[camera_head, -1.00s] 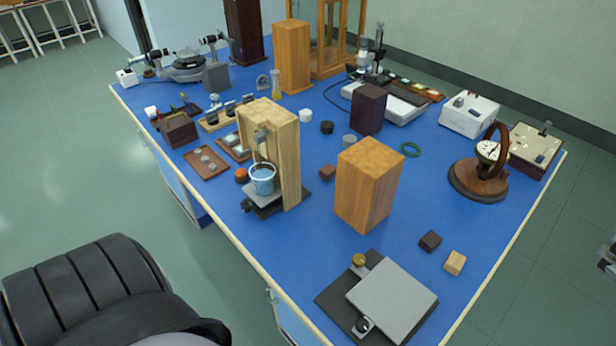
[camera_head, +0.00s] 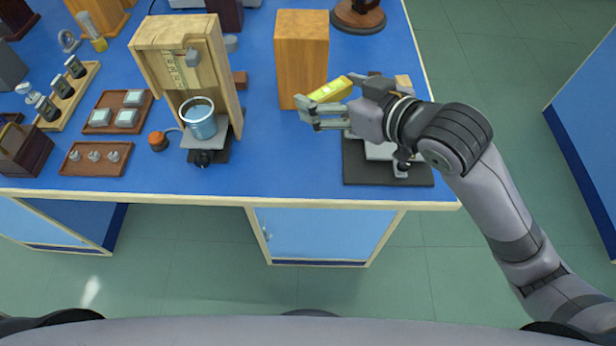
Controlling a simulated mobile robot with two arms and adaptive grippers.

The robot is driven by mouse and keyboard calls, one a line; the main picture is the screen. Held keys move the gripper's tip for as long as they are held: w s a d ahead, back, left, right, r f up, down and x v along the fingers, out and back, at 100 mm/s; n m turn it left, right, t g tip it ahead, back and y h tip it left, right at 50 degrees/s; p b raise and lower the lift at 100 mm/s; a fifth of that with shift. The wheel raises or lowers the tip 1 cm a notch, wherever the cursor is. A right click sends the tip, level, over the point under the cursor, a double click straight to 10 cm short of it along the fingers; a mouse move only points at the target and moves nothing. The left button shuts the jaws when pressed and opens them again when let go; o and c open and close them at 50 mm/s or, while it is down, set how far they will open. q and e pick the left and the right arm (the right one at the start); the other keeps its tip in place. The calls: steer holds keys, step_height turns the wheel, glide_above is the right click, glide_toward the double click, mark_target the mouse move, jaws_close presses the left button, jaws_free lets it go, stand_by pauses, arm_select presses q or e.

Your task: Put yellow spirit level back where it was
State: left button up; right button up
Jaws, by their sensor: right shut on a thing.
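The yellow spirit level (camera_head: 330,90) is held in my right gripper (camera_head: 316,107), whose arm comes in from the right. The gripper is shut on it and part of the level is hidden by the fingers. The level looks tilted and appears above the blue bench top, in front of the orange-brown wooden block (camera_head: 300,55). I cannot tell its exact height. The black-based lab jack (camera_head: 388,173) is under and partly behind my right gripper and wrist. My left gripper is not in view.
A wooden stand (camera_head: 147,42) holds a scale over a blue-rimmed beaker (camera_head: 199,122) of liquid on a small platform. An orange button (camera_head: 158,141) and a brown tray (camera_head: 97,159) lie to the left. Bare blue bench (camera_head: 280,160) lies between the stand and the jack.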

steer(key=shift+s+a+f+n+g+y, duration=0.25)
steer(key=shift+a+f, duration=0.15)
steer(key=shift+f, duration=0.2)
steer(key=shift+s+a+f+n+g+y, duration=0.15)
steer(key=shift+a+f+n, duration=0.1)
steer(key=shift+a+f, duration=0.25)
step_height(320, 180, down, 2)
steer(key=b, duration=0.2)
glide_above(319, 176)
step_height(319, 176, down, 12)
steer(key=shift+r, duration=0.1)
step_height(319, 176, down, 5)
steer(key=shift+a+f, duration=0.1)
arm_select(q)
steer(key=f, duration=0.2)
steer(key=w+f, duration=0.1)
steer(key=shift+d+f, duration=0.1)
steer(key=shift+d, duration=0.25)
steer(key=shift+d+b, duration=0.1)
steer(key=shift+b, duration=0.2)
arm_select(e)
steer(key=shift+f, duration=0.15)
steer(key=o, duration=1.1)
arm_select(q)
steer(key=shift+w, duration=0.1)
